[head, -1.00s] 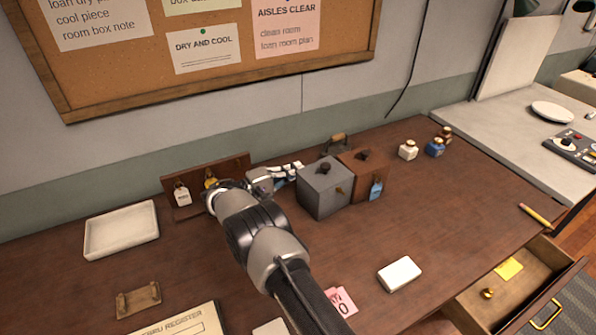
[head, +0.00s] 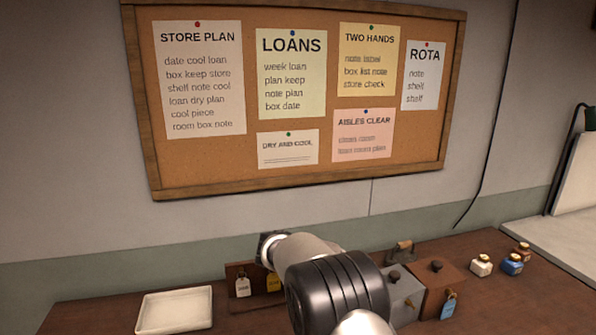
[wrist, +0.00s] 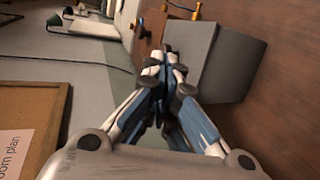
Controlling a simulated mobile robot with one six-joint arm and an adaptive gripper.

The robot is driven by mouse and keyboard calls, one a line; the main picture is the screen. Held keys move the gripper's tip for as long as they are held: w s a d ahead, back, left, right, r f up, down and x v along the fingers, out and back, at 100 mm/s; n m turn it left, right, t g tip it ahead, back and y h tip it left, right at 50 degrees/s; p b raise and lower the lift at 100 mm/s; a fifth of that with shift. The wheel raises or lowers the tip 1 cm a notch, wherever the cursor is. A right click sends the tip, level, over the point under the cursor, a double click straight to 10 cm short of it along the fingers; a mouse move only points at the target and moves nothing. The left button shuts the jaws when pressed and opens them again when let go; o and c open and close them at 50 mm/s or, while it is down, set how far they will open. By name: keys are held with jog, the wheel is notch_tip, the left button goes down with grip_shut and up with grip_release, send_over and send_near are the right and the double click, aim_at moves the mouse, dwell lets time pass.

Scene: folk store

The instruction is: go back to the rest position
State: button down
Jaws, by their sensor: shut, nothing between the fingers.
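My gripper (wrist: 163,70) shows in the wrist view with its white and blue fingers together and nothing between them. Behind the fingertips in that view is the grey box (wrist: 232,62), with the brown wooden box's area beyond it. I cannot tell how far the fingers are from the grey box. In the head view my arm rises in front of the table and hides the gripper. The grey box (head: 404,298) is partly behind my arm there, next to the brown box (head: 440,285) with a blue tag.
A white tray (head: 174,312) lies at the left of the table. A wooden rack (head: 240,298) with tags stands beside my arm. Small jars (head: 481,266) stand at the right. The cork board (head: 300,185) hangs on the wall behind.

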jog(key=s+d+r+m+g+y, duration=0.15)
jog(key=s+r+y, duration=0.25)
jog(key=s, duration=0.6)
jog(key=s+d+r+y, duration=0.25)
jog(key=s+r, duration=0.25)
jog(key=s, duration=0.4)
jog(key=s+a+f+t+y, duration=0.1)
jog(key=s+a+y, duration=0.2)
jog(key=s, duration=0.7)
jog(key=s+a+f+m+t+y, duration=0.1)
jog(key=s+a+y, duration=0.3)
jog(key=s, duration=0.6)
jog(key=shift+s+a+f+t, duration=0.2)
jog(key=shift+s+f+t, duration=0.2)
jog(key=shift+t, duration=0.35)
